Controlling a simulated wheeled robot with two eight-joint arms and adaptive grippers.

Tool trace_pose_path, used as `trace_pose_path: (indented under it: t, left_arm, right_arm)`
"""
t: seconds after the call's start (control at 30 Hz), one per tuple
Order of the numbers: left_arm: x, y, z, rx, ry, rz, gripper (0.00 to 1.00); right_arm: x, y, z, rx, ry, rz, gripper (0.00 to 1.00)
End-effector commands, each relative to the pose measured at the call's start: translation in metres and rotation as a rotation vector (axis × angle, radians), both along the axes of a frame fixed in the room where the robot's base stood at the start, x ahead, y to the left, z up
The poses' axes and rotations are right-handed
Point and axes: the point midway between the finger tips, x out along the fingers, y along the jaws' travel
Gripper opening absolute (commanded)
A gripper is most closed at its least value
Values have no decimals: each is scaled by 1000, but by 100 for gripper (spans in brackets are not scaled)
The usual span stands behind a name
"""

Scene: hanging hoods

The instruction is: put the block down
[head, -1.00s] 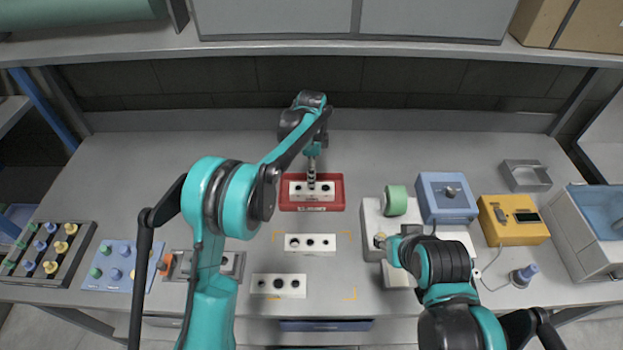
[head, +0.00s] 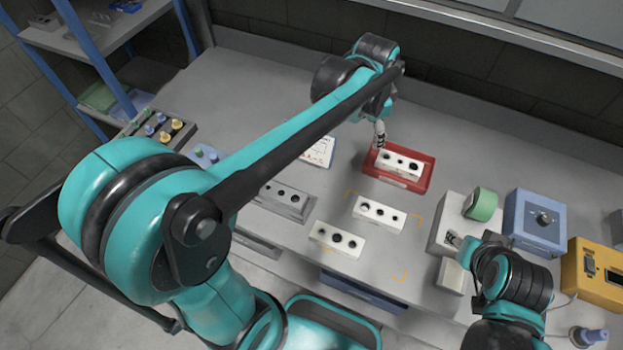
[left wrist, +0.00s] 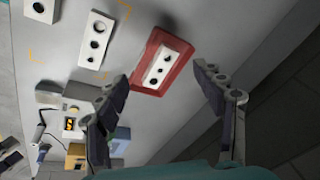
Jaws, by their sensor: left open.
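A white block with several dark holes (head: 401,162) lies in a red tray (head: 424,181) towards the back of the bench. It also shows in the left wrist view (left wrist: 160,68), flat inside the tray. My left gripper (head: 380,138) is just behind and left of the tray, apart from the block. In the left wrist view its two fingers (left wrist: 163,80) are spread wide with nothing between them. My right gripper (head: 455,240) is at the pale grey fixture (head: 449,228); its jaws are too small to read.
Two similar white blocks, one nearer (head: 337,237) and one in the middle (head: 380,213), lie on the bench. A grey block holder (head: 284,200) is to their left. A green roll (head: 481,204), a blue box (head: 535,220) and a yellow device (head: 597,268) stand right.

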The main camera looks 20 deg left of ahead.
Motion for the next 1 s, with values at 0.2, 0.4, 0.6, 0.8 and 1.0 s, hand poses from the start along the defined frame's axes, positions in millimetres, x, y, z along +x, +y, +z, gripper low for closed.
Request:
trace_pose_path:
  t: [0.2, 0.4, 0.6, 0.8, 1.0]
  left_arm:
    - [-77, 37, 10, -102, -114, 304, 68]
    - [-139, 61, -6, -215, -215, 562, 68]
    - [-175, 73, -27, -306, -283, 735, 68]
    - [-185, 76, -35, -338, -305, 790, 68]
    - [-185, 76, -35, -338, -305, 790, 68]
  right_arm:
    - [0, 0, 0, 0, 0, 0, 43]
    - [0, 0, 0, 0, 0, 0, 43]
    - [0, 0, 0, 0, 0, 0, 43]
    - [0, 0, 0, 0, 0, 0, 43]
    - [0, 0, 0, 0, 0, 0, 43]
